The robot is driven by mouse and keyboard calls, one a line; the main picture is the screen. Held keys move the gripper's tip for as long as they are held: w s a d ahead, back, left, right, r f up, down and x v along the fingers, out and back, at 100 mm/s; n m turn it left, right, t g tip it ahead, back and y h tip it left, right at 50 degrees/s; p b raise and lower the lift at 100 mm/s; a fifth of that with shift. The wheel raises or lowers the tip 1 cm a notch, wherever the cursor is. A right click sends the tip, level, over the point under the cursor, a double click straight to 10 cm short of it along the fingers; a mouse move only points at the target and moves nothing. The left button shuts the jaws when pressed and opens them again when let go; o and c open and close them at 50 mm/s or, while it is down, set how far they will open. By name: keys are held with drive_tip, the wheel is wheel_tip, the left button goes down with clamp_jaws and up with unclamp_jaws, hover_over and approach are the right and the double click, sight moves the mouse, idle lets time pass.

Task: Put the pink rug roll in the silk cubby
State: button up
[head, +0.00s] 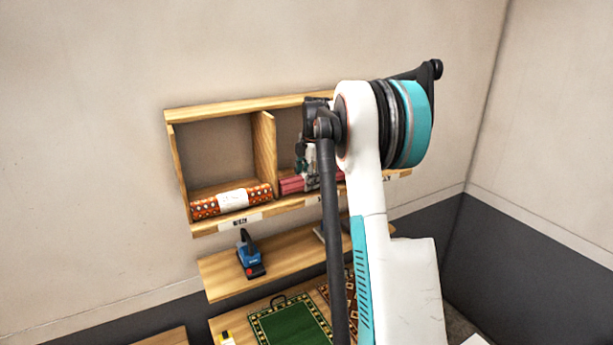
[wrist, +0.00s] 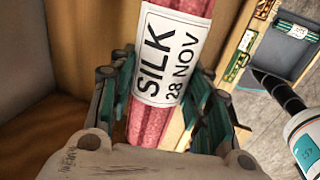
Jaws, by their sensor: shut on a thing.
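The pink rug roll (head: 292,185) lies level at the middle cubby (head: 288,130) of the wooden wall shelf, low near its floor and front edge. In the wrist view the pink rug roll (wrist: 150,124) bears a white label reading "SILK 28 NOV". My gripper (head: 308,165) is shut on the roll, with a finger on each side, and it also shows in the wrist view (wrist: 168,98). I cannot tell whether the roll rests on the cubby floor. My arm hides the right part of the shelf and most of the roll in the head view. The cubby name tags are too small to read.
An orange patterned roll (head: 232,201) with a white label lies in the left cubby. An upright divider (head: 265,150) separates the two cubbies. Below, a blue tool (head: 250,256) stands on a lower shelf (head: 222,275). A green rug (head: 290,322) lies lower still.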

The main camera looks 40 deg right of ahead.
drive_tip(key=shift+w+f, duration=0.15)
drive_tip(key=shift+f, duration=0.1)
drive_tip(key=o, duration=1.3)
drive_tip(key=b+v, duration=0.2)
drive_tip(key=v, duration=1)
drive_tip(key=shift+b, duration=0.3)
